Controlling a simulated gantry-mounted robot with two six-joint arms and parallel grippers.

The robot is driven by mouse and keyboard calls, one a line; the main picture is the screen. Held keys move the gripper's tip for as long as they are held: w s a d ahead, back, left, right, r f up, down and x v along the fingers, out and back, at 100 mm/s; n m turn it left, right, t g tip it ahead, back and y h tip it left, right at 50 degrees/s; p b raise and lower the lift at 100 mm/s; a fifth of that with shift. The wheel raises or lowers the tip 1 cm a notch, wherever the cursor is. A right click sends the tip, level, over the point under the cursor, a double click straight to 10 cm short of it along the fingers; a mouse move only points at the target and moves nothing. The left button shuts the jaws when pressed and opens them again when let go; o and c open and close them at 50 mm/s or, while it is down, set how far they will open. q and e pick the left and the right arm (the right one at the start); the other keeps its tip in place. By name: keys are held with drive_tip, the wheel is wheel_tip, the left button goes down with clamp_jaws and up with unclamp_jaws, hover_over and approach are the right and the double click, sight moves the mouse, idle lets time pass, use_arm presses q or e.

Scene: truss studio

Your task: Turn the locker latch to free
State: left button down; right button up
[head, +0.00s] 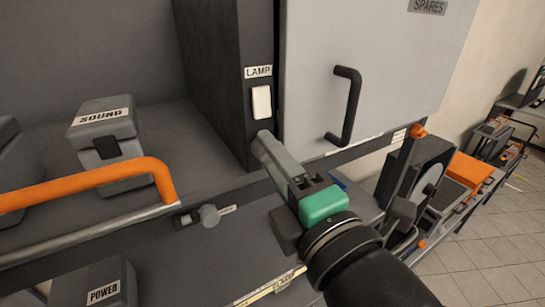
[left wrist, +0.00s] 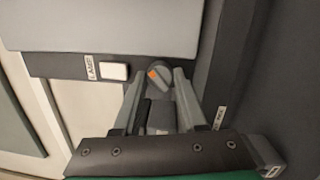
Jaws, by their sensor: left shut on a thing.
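The locker latch, a round grey knob (left wrist: 158,73) with an orange mark, shows in the left wrist view on a dark panel near the white lamp switch. My left gripper (left wrist: 159,82) is shut on it, with one finger on each side. In the head view my left gripper (head: 263,142) reaches the dark panel below the lamp switch, and its fingers hide the knob. The grey locker door (head: 375,60) beside it carries a SPARES label. My right gripper is not in view.
The white lamp switch (head: 261,102) is just above my fingers. A black door handle (head: 346,105) sticks out to the right. A rail with a small grey knob (head: 208,215) and an orange bar (head: 90,182) run across the front. A sound box (head: 103,130) stands left.

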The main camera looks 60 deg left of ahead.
use_arm(q)
drive_tip(key=c, duration=0.8)
unclamp_jaws()
drive_tip(key=shift+o, duration=0.2)
drive_tip(key=s+d+b, duration=0.1)
drive_tip(key=d+b, duration=0.1)
drive_tip(key=d, duration=0.9)
drive_tip(key=shift+s+d+f, duration=0.3)
drive_tip(key=shift+s+f, duration=0.05)
drive_tip(key=shift+f, duration=0.05)
drive_tip(key=shift+o, duration=0.2)
